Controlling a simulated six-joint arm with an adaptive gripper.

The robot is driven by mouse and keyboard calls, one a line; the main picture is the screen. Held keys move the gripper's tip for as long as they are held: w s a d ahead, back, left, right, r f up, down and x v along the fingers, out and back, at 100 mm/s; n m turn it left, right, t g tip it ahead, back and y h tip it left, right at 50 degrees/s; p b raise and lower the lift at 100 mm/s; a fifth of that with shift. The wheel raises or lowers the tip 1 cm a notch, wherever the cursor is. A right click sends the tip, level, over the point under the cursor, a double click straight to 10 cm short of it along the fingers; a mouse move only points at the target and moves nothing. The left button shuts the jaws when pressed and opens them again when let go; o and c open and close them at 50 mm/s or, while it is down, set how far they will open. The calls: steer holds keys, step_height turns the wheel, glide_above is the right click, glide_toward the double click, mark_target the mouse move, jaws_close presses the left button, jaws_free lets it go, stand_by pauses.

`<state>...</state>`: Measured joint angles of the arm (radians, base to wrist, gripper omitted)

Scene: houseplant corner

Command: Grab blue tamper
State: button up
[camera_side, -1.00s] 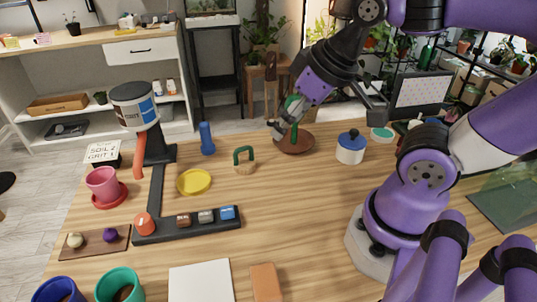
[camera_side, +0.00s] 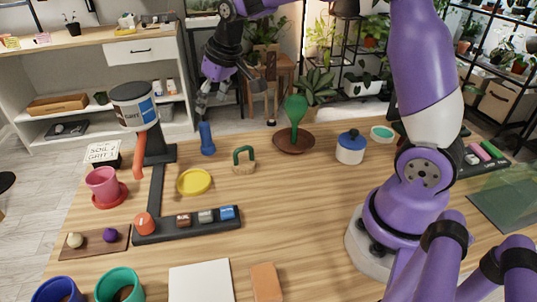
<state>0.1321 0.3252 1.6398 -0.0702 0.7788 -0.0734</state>
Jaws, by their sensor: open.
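The blue tamper (camera_side: 207,140) stands upright on the wooden table, toward the back, right of the black dispenser stand. It is a narrow blue post with a wider base. My gripper (camera_side: 208,106) is open, with its fingers pointing down just above the top of the tamper in the picture. I cannot tell from this one view whether the fingertips touch it or how far apart they are in depth. Nothing is between the fingers that I can make out.
A dispenser (camera_side: 135,107) stands left of the tamper. A green-handled thing (camera_side: 244,159), a yellow dish (camera_side: 194,182), a brown saucer (camera_side: 294,141) with a green scoop-like thing (camera_side: 296,112), and a blue-lidded pot (camera_side: 350,147) stand nearby.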

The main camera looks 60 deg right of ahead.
mark_target(205, 124)
steer(key=x, duration=1.2)
steer(key=shift+w+d+r, duration=0.2)
steer(key=shift+w+d, duration=0.05)
steer(key=shift+w, duration=0.1)
jaws_close()
